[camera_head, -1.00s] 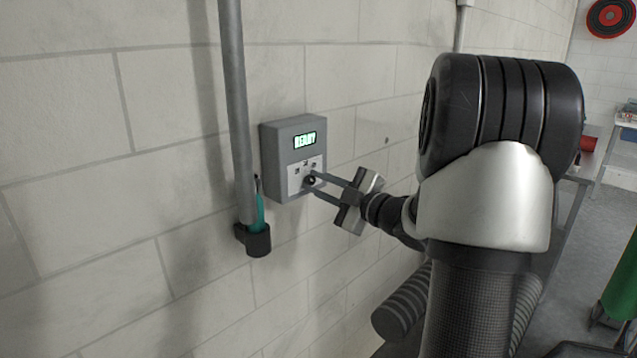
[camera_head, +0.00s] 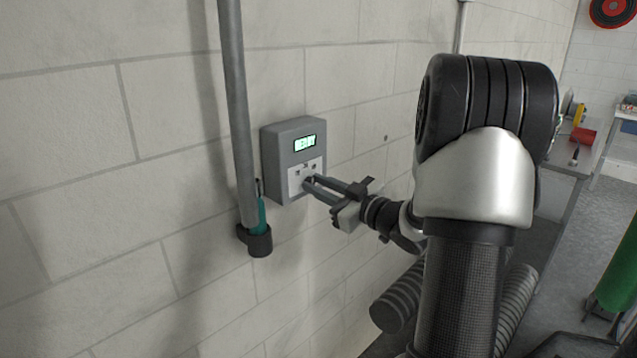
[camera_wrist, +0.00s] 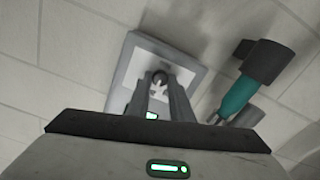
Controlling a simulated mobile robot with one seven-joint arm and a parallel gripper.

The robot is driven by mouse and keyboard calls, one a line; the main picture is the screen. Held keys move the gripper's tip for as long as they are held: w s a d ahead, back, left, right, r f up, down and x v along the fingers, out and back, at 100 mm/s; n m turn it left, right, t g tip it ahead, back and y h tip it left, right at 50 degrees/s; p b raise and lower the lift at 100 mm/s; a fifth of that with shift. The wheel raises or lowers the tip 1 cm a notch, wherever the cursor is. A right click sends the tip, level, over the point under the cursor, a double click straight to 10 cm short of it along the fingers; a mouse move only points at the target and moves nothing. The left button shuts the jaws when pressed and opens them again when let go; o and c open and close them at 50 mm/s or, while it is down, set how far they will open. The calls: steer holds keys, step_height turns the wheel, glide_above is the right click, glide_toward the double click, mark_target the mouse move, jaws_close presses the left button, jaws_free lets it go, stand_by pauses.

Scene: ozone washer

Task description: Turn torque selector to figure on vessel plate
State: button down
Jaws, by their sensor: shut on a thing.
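A grey control box (camera_head: 277,163) with a lit green display (camera_head: 305,142) is fixed to the wall, centre left in the head view. The display's characters are too small to read surely. Below it is a white plate (camera_head: 296,185) with small dark marks. The torque selector, a dark round knob (camera_wrist: 160,75), sits on this plate in the wrist view. My gripper (camera_head: 309,184) reaches in from the right, its two fingers shut on the knob; it also shows in the wrist view (camera_wrist: 162,86). The fingers mostly hide the knob in the head view. No vessel plate is recognisable.
A vertical grey pipe (camera_head: 237,110) runs down the wall left of the box. A teal-handled tool (camera_head: 262,215) sits in a black holder (camera_head: 259,241) below it. A table with a red object (camera_head: 583,135) stands at the far right.

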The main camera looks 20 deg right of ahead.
stand_by(0.5)
steer(key=c, duration=1.6)
jaws_free()
steer(key=b+v, duration=0.1)
steer(key=v, duration=1.6)
steer(key=shift+s+d+b, duration=0.1)
steer(key=shift+s+b, duration=0.15)
steer(key=shift+b, duration=0.05)
